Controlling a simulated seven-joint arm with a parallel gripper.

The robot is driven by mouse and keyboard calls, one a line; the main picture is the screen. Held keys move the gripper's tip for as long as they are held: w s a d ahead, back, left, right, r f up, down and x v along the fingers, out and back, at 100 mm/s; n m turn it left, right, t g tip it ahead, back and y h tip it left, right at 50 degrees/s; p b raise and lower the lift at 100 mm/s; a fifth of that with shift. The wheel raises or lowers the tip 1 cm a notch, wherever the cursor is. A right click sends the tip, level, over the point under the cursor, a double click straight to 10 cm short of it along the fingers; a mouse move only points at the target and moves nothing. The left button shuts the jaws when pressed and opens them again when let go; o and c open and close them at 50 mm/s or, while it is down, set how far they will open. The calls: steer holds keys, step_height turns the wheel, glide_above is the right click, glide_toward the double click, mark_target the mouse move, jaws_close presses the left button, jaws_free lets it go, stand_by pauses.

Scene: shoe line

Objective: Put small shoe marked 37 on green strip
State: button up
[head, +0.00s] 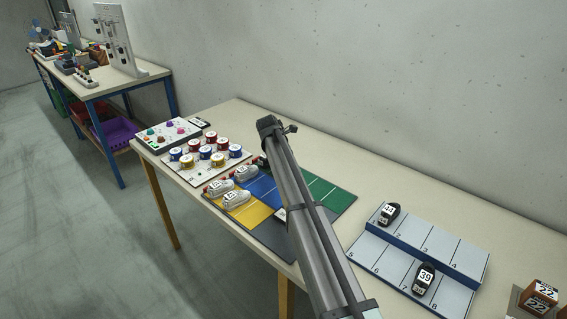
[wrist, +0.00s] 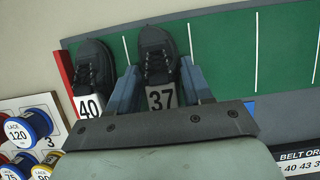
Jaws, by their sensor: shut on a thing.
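The dark shoe marked 37 (wrist: 155,52) is between the two fingers of my gripper (wrist: 158,82) in the wrist view, its white label toward me. My gripper is shut on it. The shoe is over the green strip (wrist: 222,50), in the space right of the dark shoe marked 40 (wrist: 93,70); I cannot tell whether it touches the strip.
Light shoes (head: 236,198) stand on the mat's left side, near the yellow strip (head: 247,215). Lace spools (wrist: 30,125) are at left. A numbered stepped rack (head: 447,250) holds dark shoes marked 34 (head: 389,214) and 39 (head: 424,279). The green strip's right part is clear.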

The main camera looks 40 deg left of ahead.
steer(key=o, duration=1)
steer(key=shift+o, duration=0.2)
steer(key=v, duration=1.2)
steer(key=shift+r, duration=0.1)
